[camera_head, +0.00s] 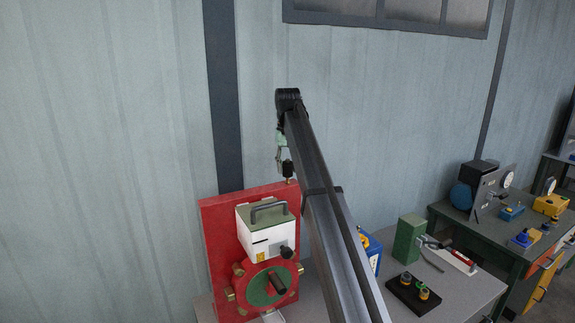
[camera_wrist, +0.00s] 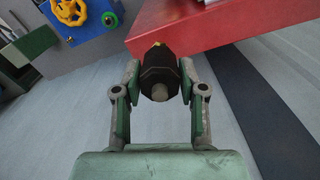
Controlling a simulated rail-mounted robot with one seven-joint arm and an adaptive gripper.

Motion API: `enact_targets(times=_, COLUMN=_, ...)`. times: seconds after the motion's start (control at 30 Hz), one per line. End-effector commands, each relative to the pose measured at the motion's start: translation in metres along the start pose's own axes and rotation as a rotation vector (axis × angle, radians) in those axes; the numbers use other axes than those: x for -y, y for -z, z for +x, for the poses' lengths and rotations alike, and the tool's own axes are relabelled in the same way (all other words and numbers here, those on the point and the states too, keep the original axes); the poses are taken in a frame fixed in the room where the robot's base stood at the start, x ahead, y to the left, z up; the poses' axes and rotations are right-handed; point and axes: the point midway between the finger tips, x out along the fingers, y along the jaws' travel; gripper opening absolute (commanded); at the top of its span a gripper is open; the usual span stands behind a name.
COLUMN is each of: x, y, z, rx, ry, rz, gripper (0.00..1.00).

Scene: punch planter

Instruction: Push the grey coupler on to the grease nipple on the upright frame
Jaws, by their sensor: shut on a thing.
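The coupler, very dark grey, nearly black (camera_wrist: 160,75), sits between the two fingers of my gripper (camera_wrist: 159,82), which is shut on it. In the head view the coupler (camera_head: 288,168) is upright just above the top edge of the red upright frame (camera_head: 222,225), near its right corner. My gripper (camera_head: 282,157) is above that corner, partly behind my arm. A small brass piece, apparently the grease nipple (camera_head: 290,180), shows just under the coupler. In the wrist view a brass tip (camera_wrist: 157,44) shows at the coupler's far end, beside the red frame (camera_wrist: 210,28). I cannot tell whether they touch.
The frame carries a white box with a handle (camera_head: 262,240) and a red round flange (camera_head: 262,285). A bench to the right holds a green block (camera_head: 408,238), a blue box (camera_head: 370,250) and a black tray (camera_head: 402,294). The wall behind is clear.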

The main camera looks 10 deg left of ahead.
Motion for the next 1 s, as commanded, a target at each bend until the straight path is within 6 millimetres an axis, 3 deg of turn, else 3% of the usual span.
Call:
enact_targets(times=0.93, x=0.0, y=0.0, z=0.017, rx=0.0, ry=0.0, rz=0.0, gripper=0.06)
enact_targets(times=0.97, x=0.0, y=0.0, z=0.017, rx=0.0, ry=0.0, rz=0.0, gripper=0.48)
enact_targets(times=1.0, x=0.0, y=0.0, z=0.017, rx=0.0, ry=0.0, rz=0.0, gripper=0.62)
